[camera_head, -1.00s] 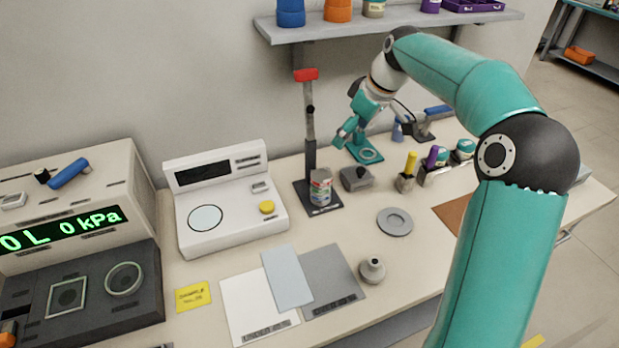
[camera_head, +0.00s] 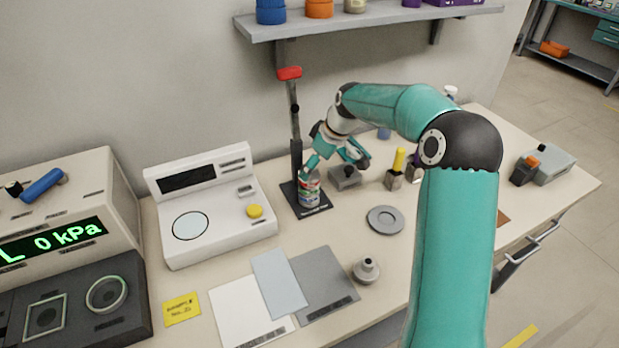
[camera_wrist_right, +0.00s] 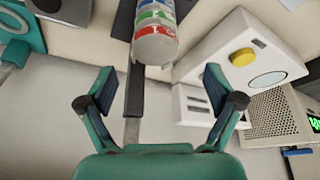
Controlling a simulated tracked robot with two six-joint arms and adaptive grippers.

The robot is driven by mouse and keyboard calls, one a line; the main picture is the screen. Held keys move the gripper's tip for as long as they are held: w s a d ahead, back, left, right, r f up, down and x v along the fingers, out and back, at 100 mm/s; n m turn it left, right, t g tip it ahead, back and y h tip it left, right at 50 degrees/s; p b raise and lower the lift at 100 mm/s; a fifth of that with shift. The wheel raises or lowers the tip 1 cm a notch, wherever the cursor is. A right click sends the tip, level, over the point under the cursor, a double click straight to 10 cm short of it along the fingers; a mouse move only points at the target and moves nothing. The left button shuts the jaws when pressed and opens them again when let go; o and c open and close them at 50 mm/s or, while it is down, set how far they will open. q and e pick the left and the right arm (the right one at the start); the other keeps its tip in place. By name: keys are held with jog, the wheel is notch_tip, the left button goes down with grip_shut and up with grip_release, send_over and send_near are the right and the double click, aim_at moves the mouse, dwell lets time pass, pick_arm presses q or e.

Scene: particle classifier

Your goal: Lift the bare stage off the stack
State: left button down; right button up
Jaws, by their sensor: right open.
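The stack (camera_head: 309,192) is a small cylinder with coloured bands, standing on the dark base of the stand. It also shows in the right wrist view (camera_wrist_right: 157,18), with red, green and blue labels. Its top piece is a plain grey stage without a coloured label (camera_wrist_right: 155,48). My right gripper (camera_head: 335,162) is open and empty, beside and just above the stack's top. In the right wrist view its fingers (camera_wrist_right: 158,90) are spread wide, with the grey stage beyond them and nothing between them. My left gripper is not in view.
The stand's post with a red handle (camera_head: 289,73) rises behind the stack. A white console (camera_head: 213,235) stands left of it. A grey block (camera_head: 345,177) and a yellow-topped holder (camera_head: 397,168) stand right. A shelf (camera_head: 370,24) hangs above.

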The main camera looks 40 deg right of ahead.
aim_at(311, 177)
jog(key=shift+d+p+x, duration=0.15)
jog(key=shift+p+x, duration=0.2)
jog(key=shift+x, duration=0.95)
jog(key=shift+d+p+x, duration=0.15)
jog(key=shift+p+x, duration=0.2)
jog(key=shift+x, duration=1)
jog(key=shift+s, duration=0.1)
jog(key=c, duration=1.3)
jog(key=shift+c, duration=0.2)
